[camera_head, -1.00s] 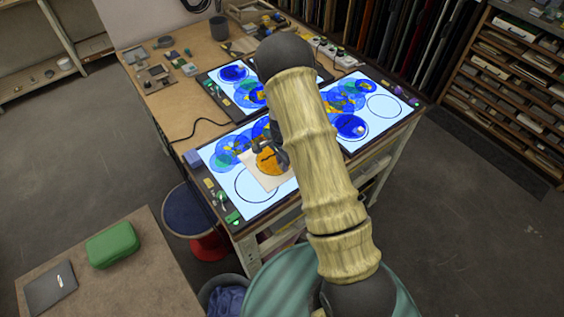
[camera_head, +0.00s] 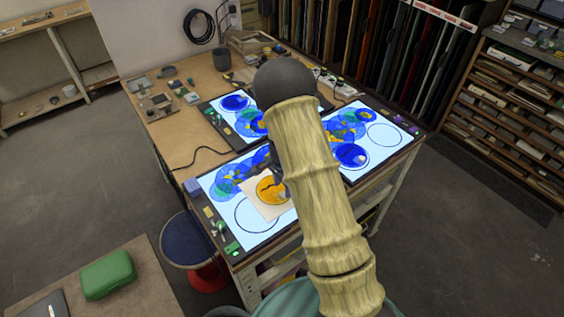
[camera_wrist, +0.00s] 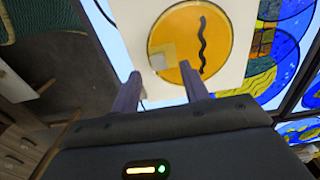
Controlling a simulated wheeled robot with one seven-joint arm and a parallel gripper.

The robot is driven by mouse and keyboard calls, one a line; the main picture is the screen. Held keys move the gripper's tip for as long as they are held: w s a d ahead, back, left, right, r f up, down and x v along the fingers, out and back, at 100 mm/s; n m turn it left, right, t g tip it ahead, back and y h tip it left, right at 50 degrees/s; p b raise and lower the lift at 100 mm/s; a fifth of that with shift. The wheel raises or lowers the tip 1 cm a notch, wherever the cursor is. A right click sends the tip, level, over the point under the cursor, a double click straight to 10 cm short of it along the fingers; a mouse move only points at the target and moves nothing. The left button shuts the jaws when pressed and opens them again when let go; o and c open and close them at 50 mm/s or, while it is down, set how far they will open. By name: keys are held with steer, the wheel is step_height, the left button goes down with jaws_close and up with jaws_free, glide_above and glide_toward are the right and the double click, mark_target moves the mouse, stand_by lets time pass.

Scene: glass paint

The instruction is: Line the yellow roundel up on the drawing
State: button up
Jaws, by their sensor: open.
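The yellow roundel (camera_head: 272,188), an orange-yellow disc with a dark wavy line, lies on a pale square sheet (camera_head: 256,203) at the front of the lit drawing (camera_head: 222,207). In the wrist view the roundel (camera_wrist: 215,35) is just beyond my fingertips, with a small pale block (camera_wrist: 163,57) on its left part. My gripper (camera_wrist: 160,70) is open, its fingers apart near the roundel's lower edge; I cannot tell if they touch the block. An empty black circle outline (camera_head: 236,216) is partly covered by the sheet.
Blue and yellow glass discs lie on the lit panels. A second lit panel (camera_head: 382,158) is at right, a small green thing (camera_head: 232,247) at the front corner. Tools and a dark mug (camera_head: 221,59) stand at the back. A stool (camera_head: 187,240) is in front.

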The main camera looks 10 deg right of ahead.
step_height(320, 180, up, 14)
steer(key=b, duration=0.2)
steer(key=shift+s, duration=0.1)
stand_by(0.4)
steer(key=s+r+n+t, duration=0.2)
steer(key=s+r+n, duration=0.1)
steer(key=s+n, duration=1)
steer(key=s, duration=0.6)
steer(key=shift+n+t, duration=0.3)
steer(key=shift+r, duration=0.15)
stand_by(0.6)
